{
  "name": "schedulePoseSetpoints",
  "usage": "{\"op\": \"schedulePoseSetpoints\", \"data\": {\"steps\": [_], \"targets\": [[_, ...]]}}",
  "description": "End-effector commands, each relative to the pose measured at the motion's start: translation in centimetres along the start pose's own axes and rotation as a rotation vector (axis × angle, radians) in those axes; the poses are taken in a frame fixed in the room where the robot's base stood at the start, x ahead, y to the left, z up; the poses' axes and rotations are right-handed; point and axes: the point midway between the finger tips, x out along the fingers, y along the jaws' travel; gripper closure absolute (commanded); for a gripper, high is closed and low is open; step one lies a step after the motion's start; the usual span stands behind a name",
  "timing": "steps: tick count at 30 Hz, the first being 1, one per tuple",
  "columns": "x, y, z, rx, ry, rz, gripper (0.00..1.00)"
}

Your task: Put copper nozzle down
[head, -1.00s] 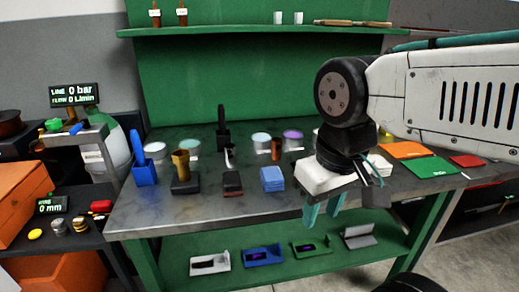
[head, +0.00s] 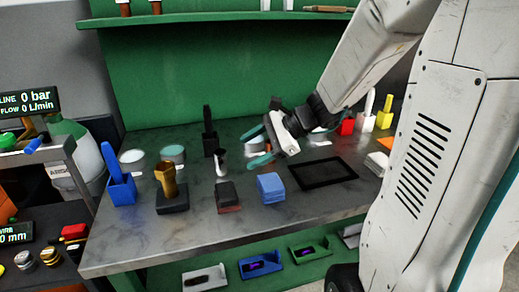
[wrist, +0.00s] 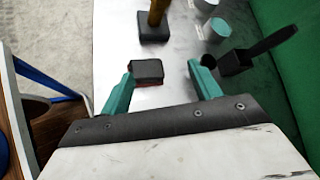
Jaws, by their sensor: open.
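My gripper (head: 256,148) is low over the middle of the bench in the head view, its teal fingers spread and pointing left. In the wrist view my gripper (wrist: 162,90) has nothing visible held between its fingers. I cannot make out a copper nozzle in either current view; my gripper may hide it. A brass-coloured nozzle (head: 168,180) stands upright on a dark block (head: 172,204), left of my gripper. A silver nozzle (head: 221,165) stands nearer, just left of my fingers. The brass-coloured nozzle also shows at the top of the wrist view (wrist: 156,12).
A dark rectangular tray (head: 318,173) lies empty right of my gripper. A blue block (head: 271,187) and a dark block with red below (head: 228,196) sit near the front. A black holder (head: 209,143) with an upright handle and teal-topped jars (head: 173,154) stand behind.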

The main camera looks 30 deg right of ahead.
Motion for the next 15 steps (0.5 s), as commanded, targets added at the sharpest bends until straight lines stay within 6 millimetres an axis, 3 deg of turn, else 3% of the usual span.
{"op": "schedulePoseSetpoints", "data": {"steps": [1,6,10,15], "targets": [[-0.4,-1.8,-3.2,0.153,-0.011,-0.092,0.37],[-2.6,-5.9,-11.9,0.545,-0.048,-0.366,0.37],[-4.0,-7.0,-16.2,0.716,-0.068,-0.492,0.37],[-4.0,-7.7,-18.2,0.788,-0.077,-0.546,0.37]]}}
